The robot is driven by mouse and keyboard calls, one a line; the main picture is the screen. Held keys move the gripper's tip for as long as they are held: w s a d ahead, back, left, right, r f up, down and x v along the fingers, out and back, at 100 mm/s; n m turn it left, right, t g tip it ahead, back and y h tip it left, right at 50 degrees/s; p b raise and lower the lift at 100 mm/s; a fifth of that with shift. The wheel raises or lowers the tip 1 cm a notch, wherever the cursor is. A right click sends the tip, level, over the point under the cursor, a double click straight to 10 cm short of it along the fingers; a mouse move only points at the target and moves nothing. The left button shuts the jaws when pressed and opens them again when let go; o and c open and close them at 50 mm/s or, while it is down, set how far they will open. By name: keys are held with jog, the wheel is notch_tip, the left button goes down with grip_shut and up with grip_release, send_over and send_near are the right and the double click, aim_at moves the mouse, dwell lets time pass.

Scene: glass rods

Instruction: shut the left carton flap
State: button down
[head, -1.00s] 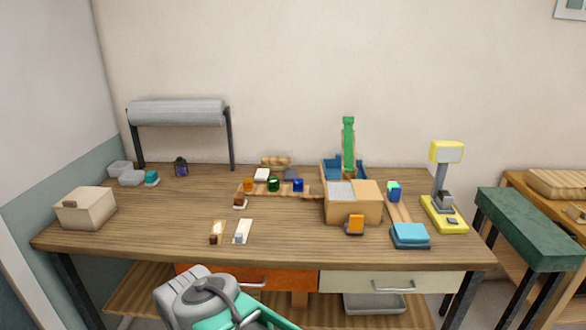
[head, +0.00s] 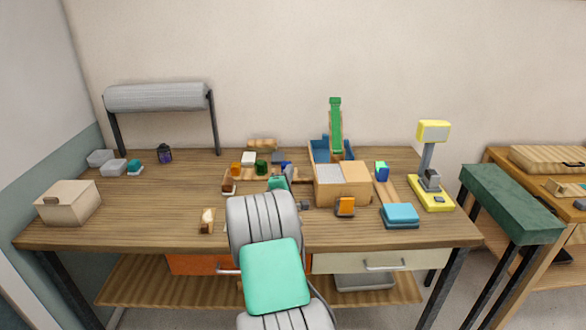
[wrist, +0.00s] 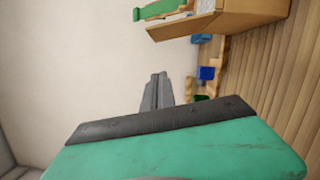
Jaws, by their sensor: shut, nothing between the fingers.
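The tan carton (head: 343,194) stands on the table right of centre. Its right top flap (head: 356,171) lies flat over the right half. The left half shows a pale grey inside (head: 329,172). In the wrist view the carton (wrist: 250,22) is at the upper right, and its left flap (wrist: 178,27) juts out from the opening's edge, not folded over it. In the head view this flap is hard to make out. My gripper (head: 289,173) is just left of the carton, apart from it. In the wrist view its fingers (wrist: 158,78) are together and empty, with a gap to the flap.
A blue bin (head: 320,150) with a green upright piece (head: 336,125) stands behind the carton. An orange block (head: 345,206) is in front of it. Small coloured blocks (head: 261,167) lie left of my gripper. A yellow stand (head: 432,190) is at the right.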

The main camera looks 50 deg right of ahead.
jog(key=d+r+p, duration=0.1)
jog(key=d+p, duration=0.2)
jog(key=d, duration=0.6)
jog(key=shift+w+d+r, duration=0.15)
jog(key=shift+w+r, duration=0.05)
jog(key=shift+w, duration=0.15)
